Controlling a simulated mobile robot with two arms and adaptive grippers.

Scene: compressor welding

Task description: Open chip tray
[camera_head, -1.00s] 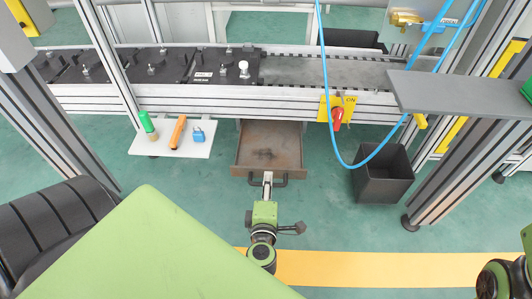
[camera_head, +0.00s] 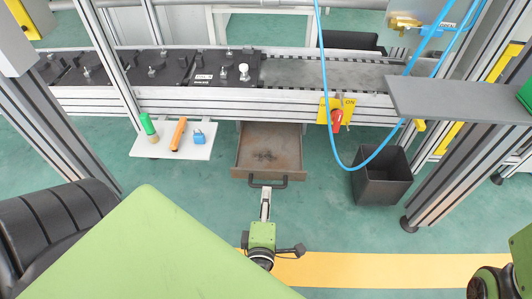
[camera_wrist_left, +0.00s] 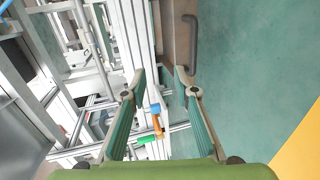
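The chip tray (camera_head: 242,165) is a rusty brown open-topped drawer that sticks out from under the workbench. Its dark bar handle (camera_head: 267,184) is on the near front edge; the handle also shows in the left wrist view (camera_wrist_left: 193,45), beyond the fingertips. My left gripper (camera_head: 266,192) is just in front of the handle, near its middle. In the left wrist view, my left gripper (camera_wrist_left: 160,73) has its two fingers apart with nothing between them. My right gripper is out of view; only part of my right arm shows at the lower right.
A white shelf (camera_head: 148,153) with a green, an orange and a blue item (camera_head: 198,138) stands left of the tray. A dark bin (camera_head: 383,180) and a hanging blue hose (camera_head: 345,163) are to its right. The green floor before the tray is clear.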

